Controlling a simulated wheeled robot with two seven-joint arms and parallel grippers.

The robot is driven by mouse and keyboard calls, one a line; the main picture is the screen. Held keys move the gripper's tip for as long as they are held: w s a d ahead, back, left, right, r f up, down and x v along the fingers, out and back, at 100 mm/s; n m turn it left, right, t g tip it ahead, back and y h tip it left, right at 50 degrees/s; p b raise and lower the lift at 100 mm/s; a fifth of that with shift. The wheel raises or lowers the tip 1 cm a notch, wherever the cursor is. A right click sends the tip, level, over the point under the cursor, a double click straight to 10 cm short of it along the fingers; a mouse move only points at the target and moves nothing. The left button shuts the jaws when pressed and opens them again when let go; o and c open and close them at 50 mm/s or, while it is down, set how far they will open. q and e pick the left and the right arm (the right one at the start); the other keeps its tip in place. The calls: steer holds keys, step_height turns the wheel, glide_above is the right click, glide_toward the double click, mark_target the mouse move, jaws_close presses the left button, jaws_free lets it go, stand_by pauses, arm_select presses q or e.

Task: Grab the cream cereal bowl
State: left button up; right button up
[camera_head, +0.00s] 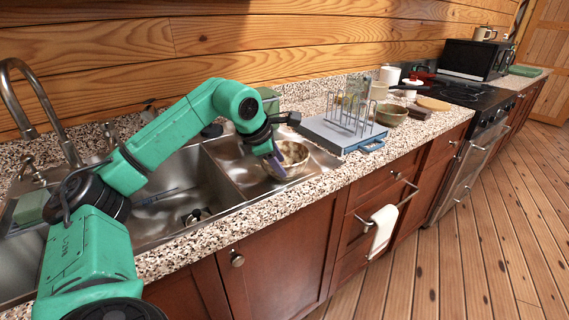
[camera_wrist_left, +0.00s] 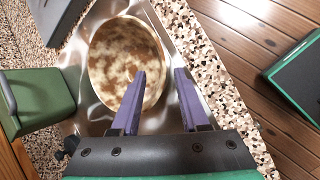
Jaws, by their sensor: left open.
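The cream cereal bowl (camera_head: 291,157), mottled with brown, sits upright on the steel drainboard at the right of the sink. In the left wrist view the bowl (camera_wrist_left: 122,57) is seen from above, its inside empty. My left gripper (camera_head: 276,164) is at the bowl's near side, pointing down. In the left wrist view its purple fingers (camera_wrist_left: 160,73) are apart, with nothing clamped between them. One finger overlaps the bowl's inside and the other lies outside its rim. Whether either finger touches the bowl cannot be told. My right gripper is not in view.
A dish rack (camera_head: 345,130) on a blue-grey tray stands just right of the bowl. A green container (camera_wrist_left: 38,100) is close on the far side. A darker bowl (camera_head: 391,114) and a stove (camera_head: 455,92) are farther right. The sink basin (camera_head: 175,195) is left.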

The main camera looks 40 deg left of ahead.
mark_target(291, 176)
arm_select(q)
steer(key=p+x, duration=0.1)
steer(key=x, duration=0.3)
steer(key=shift+w+d, duration=0.2)
steer(key=shift+w, duration=0.05)
steer(key=shift+w+f, duration=0.1)
steer(key=shift+f, duration=0.25)
steer(key=shift+w, duration=0.1)
jaws_close()
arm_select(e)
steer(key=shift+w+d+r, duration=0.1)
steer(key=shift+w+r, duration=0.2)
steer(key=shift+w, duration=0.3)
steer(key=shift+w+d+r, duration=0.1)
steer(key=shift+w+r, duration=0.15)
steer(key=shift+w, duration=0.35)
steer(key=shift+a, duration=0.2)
